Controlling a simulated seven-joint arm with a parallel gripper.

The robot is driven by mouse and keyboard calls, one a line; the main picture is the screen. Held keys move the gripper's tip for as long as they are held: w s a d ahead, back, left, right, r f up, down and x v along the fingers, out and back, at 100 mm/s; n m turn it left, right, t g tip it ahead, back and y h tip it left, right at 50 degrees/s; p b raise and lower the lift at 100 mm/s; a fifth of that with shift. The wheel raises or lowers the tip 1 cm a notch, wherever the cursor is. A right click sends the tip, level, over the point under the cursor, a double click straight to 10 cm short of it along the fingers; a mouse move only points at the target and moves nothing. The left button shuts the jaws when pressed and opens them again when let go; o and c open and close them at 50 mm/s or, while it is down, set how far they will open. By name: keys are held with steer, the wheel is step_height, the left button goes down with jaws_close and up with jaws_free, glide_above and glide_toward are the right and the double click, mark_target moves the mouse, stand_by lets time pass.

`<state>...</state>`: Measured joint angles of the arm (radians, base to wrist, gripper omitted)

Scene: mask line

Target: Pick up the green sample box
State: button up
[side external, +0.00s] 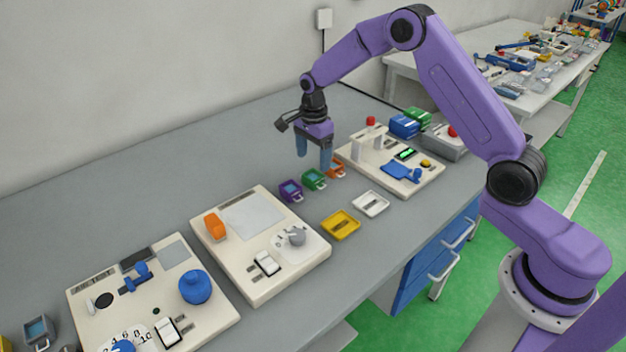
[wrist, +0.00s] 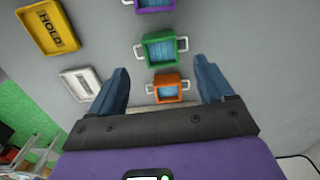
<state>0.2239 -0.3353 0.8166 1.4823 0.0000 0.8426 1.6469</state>
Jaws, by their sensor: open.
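The green sample box (side external: 314,179) is a small open box with white handles, standing on the grey table between a purple box (side external: 291,190) and an orange box (side external: 337,169). In the wrist view the green box (wrist: 159,48) lies just beyond the fingertips, with a blue inside and a handle on each side. My gripper (side external: 313,165) is open and empty, fingers pointing down above the table near the green and orange boxes. In the wrist view the orange box (wrist: 167,88) shows between the spread fingers of my gripper (wrist: 165,82). The purple box (wrist: 155,5) is cut off at the top edge.
A yellow tray (side external: 341,225) marked HOLD and a white tray (side external: 371,204) lie in front of the boxes. A cream panel (side external: 262,282) with controls stands to the left, another (side external: 425,181) to the right. Bare table lies behind the boxes.

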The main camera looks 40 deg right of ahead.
mark_target(315, 174)
steer(key=shift+d+f, duration=0.15)
steer(key=shift+f, duration=1.25)
steer(key=shift+d+f, duration=0.15)
steer(key=shift+f, duration=1.25)
steer(key=c, duration=1.1)
